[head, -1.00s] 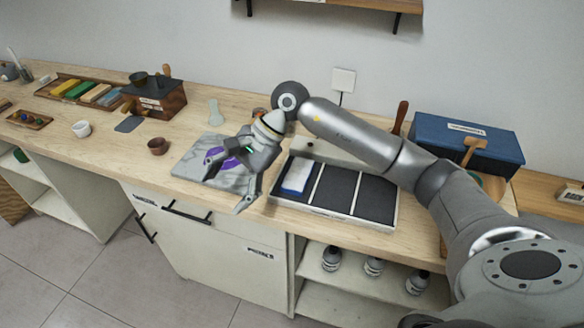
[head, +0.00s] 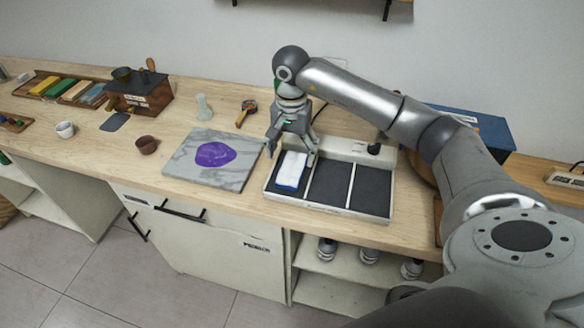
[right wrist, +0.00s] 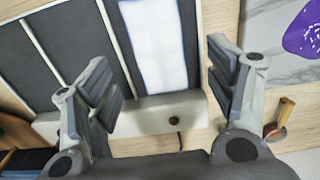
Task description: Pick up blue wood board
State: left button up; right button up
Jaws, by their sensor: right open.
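A flat board with a white top and blue edges (head: 290,172) lies in the left compartment of a white tray (head: 345,212). It is the likeliest blue wood board, and in the right wrist view it shows as a bright white slab with pale blue borders (right wrist: 155,45). My right gripper (head: 292,153) points down just above the far end of this board, open and empty. In the right wrist view its fingers (right wrist: 165,85) are spread wide, with the board's end between them in the picture. Contact is not visible. My left gripper is out of view.
The tray's other two compartments look empty. A grey marble slab with a purple patch (head: 200,168) lies left of the tray. A blue box (head: 480,128) stands behind my right arm.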

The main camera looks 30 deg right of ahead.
aim_at(292, 168)
notch_tip(292, 168, down, 4)
jog(key=shift+s+r+p, duration=0.1)
jog(key=shift+s+p, duration=0.05)
jog(key=shift+p, duration=0.95)
jog(key=shift+f, duration=0.65)
jog(key=c, duration=1.1)
